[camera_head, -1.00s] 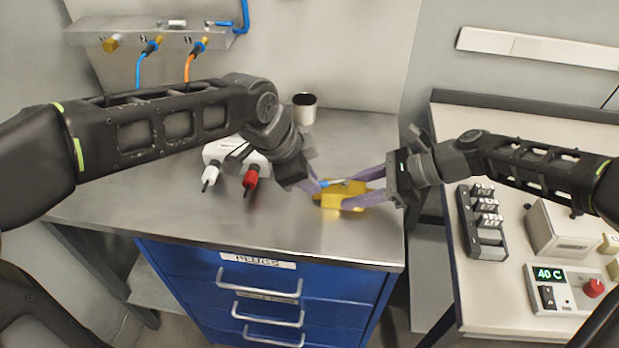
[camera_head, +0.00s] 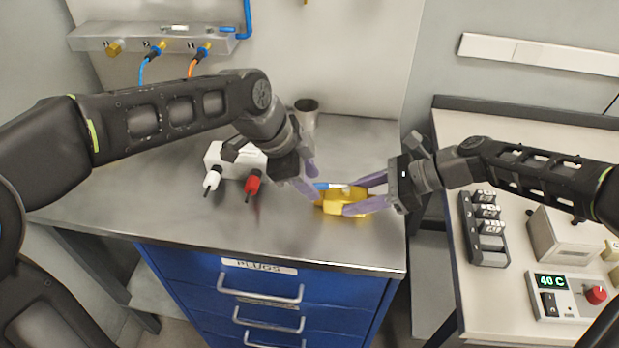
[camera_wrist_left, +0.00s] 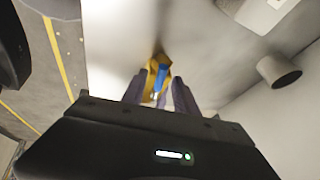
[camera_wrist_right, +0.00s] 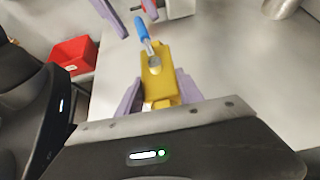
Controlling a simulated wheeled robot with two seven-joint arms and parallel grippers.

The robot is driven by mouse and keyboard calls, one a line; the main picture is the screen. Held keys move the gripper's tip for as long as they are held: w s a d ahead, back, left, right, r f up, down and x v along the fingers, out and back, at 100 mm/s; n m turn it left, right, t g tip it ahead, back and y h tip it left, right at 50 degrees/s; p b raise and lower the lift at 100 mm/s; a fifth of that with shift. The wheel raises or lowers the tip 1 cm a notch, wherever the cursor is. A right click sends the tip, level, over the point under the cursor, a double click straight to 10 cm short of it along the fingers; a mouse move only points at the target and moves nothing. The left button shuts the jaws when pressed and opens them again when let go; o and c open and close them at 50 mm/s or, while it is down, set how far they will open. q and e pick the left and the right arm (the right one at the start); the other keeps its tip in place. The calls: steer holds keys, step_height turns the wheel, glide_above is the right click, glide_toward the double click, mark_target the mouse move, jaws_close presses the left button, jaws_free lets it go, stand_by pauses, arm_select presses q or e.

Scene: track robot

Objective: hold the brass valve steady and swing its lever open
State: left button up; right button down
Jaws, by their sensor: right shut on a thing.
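The brass valve (camera_head: 345,203) sits near the front right of the steel bench. It also shows in the right wrist view (camera_wrist_right: 157,85). My right gripper (camera_head: 365,194) is shut on its yellow body, one finger on each side (camera_wrist_right: 154,97). The lever's blue handle (camera_wrist_right: 142,27) points away from my right gripper, roughly along the body. My left gripper (camera_head: 312,180) is open, its fingers apart just beyond the handle's end. In the left wrist view the blue handle (camera_wrist_left: 160,78) lies in line with the gap between those fingers (camera_wrist_left: 158,85). Contact cannot be told.
A white block with white and red plugs (camera_head: 238,160) stands left of the valve, near my left arm. A metal cup (camera_head: 306,112) stands behind. A red bin (camera_wrist_right: 73,62) shows in the right wrist view. The bench's front left is clear. A side table (camera_head: 500,300) holds instruments.

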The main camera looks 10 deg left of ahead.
steer(key=shift+d+f, duration=0.1)
steer(key=shift+f, duration=0.15)
arm_select(q)
steer(key=v, duration=1.2)
steer(key=shift+s+d, duration=0.1)
arm_select(e)
steer(key=c, duration=0.9)
jaws_free()
steer(key=shift+w, duration=0.1)
steer(key=shift+c, duration=0.2)
steer(key=shift+o, duration=1.3)
steer(key=shift+r, duration=0.15)
steer(key=v, duration=1.2)
